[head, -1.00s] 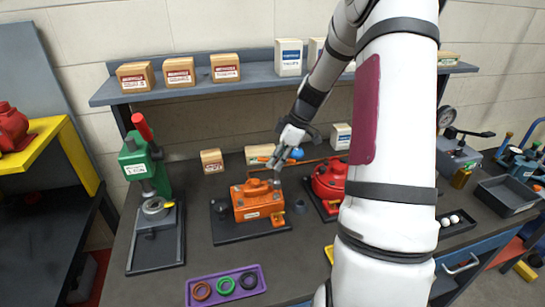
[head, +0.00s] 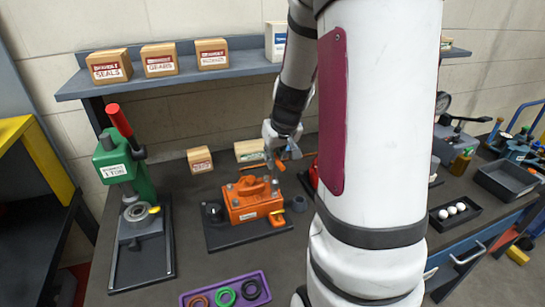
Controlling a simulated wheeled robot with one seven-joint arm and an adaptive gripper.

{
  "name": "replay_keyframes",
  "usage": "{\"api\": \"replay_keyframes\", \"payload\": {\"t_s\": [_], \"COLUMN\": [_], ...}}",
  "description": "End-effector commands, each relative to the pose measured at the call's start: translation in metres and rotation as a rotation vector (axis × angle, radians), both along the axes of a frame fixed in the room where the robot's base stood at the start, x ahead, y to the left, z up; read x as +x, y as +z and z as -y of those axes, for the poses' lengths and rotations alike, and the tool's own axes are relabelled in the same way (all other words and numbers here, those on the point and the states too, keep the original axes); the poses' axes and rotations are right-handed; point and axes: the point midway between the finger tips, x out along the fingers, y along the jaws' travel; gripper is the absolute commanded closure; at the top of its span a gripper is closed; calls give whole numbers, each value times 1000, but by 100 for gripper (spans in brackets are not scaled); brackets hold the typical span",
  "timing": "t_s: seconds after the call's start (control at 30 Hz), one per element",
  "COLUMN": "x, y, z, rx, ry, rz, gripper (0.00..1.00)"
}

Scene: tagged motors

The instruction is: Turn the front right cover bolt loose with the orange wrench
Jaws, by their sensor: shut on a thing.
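The orange motor (head: 254,204) stands on a dark base plate (head: 222,238) at the middle of the bench. Its raised cover (head: 250,187) carries small bolts, too small to tell apart; the front right one is not clear. My gripper (head: 277,157) is just above and behind the cover's right side, pointing down. I cannot tell whether the wrench touches a bolt.
A green press (head: 125,165) stands at the left. A purple tray (head: 226,291) with several rings lies in front. A dark ring (head: 299,203) sits right of the motor. The red motor (head: 313,175) is mostly hidden behind my arm. A shelf (head: 180,80) with boxes runs behind.

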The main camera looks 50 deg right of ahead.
Motion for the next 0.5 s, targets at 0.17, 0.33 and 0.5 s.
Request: {"api": "replay_keyframes", "payload": {"t_s": [0.17,0.33,0.5], "x": [0,0,-1], "y": [-1,-2,-3], "z": [-2,-2,-2], "rx": [-1,-1,-1], "ry": [-115,-220,-323], "rz": [-2,-3,-4], "gripper": [100,100,100]}}
